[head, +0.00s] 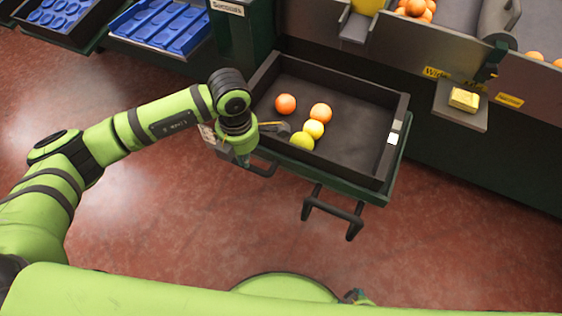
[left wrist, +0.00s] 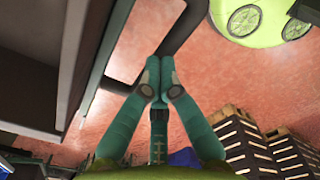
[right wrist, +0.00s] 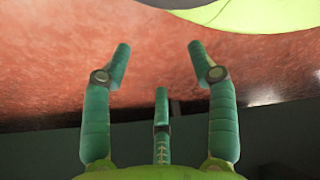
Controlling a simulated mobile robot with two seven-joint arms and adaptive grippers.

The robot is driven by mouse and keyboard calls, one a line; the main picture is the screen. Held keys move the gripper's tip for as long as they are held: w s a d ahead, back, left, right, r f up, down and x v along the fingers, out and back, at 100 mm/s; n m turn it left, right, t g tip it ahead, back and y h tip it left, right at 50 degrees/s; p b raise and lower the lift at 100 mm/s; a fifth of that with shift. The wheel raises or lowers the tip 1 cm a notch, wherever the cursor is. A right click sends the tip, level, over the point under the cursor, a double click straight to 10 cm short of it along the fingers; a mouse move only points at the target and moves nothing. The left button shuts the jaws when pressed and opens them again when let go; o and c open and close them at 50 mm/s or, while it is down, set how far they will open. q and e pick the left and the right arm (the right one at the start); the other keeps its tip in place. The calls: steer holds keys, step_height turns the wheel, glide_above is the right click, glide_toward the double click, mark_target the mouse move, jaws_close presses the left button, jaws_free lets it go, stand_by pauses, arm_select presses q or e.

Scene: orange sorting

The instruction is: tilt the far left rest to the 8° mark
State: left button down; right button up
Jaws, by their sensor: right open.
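A dark tray (head: 345,150) with low walls holds two oranges (head: 285,104) and two yellow fruits (head: 303,141). No angle scale or 8° mark can be read. My right gripper (right wrist: 157,55) is open and empty above the floor.
A second bar handle (head: 330,212) juts from the tray's front. Blue trays (head: 160,25) stand at the upper left. A small shelf (head: 460,108) with a yellow block (head: 464,98) is at the right. The red floor (head: 440,255) in front is clear.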

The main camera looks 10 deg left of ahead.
arm_select(q)
steer(key=shift+f, duration=0.2)
arm_select(e)
steer(key=shift+w+d, duration=0.2)
steer(key=shift+w, duration=0.05)
arm_select(q)
steer(key=shift+f+b, duration=0.65)
arm_select(e)
steer(key=shift+w+a+f+t, duration=0.1)
steer(key=shift+w+a+t, duration=0.1)
steer(key=shift+w, duration=0.55)
steer(key=shift+w+a+t, duration=0.1)
steer(key=shift+w+t, duration=0.1)
steer(key=shift+w, duration=0.55)
arm_select(q)
steer(key=shift+f+b, duration=0.3)
arm_select(e)
steer(key=shift+w+d+f, duration=0.1)
steer(key=shift+w+f, duration=0.05)
steer(key=shift+w, duration=0.35)
stand_by(0.4)
steer(key=shift+w, duration=0.1)
arm_select(q)
steer(key=shift+r+p, duration=1.15)
steer(key=shift+r, duration=0.4)
steer(key=shift+r+p, duration=1.9)
steer(key=shift+r, duration=1.1)
arm_select(e)
step_height(320, 180, up, 6)
